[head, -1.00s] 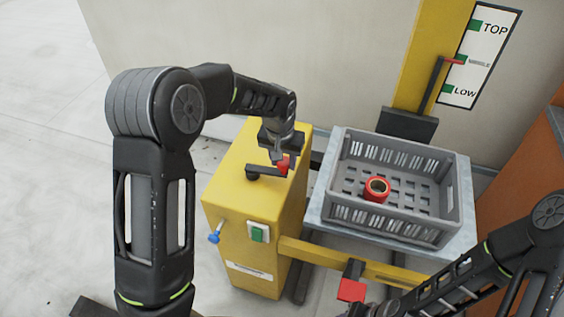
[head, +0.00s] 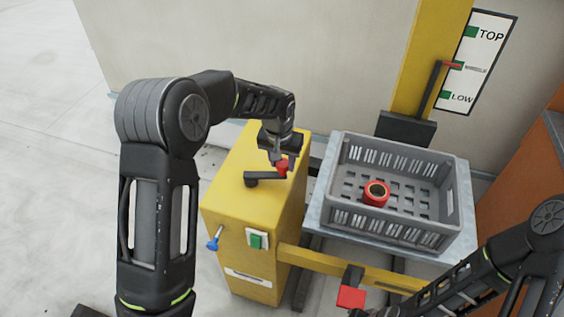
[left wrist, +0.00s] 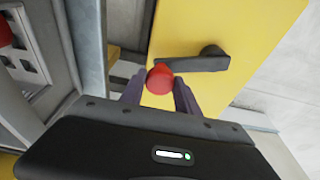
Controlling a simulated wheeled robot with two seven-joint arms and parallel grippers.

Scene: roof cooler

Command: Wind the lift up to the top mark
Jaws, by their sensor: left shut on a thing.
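The yellow winch box (head: 230,185) carries a black crank (head: 262,177) with a red knob (head: 282,168) on top. My left gripper (head: 279,160) is shut on the knob, which shows between its fingers in the left wrist view (left wrist: 160,80). The lift platform (head: 318,212) holds a grey crate with a red ring-shaped thing (head: 375,193) inside. My right gripper (head: 375,312) is mostly cut off at the bottom edge.
A red-ended part (head: 351,297) sits by the yellow beam (head: 325,262). The yellow mast (head: 425,60) stands behind the crate (head: 455,200). An orange panel is at right; open floor lies left.

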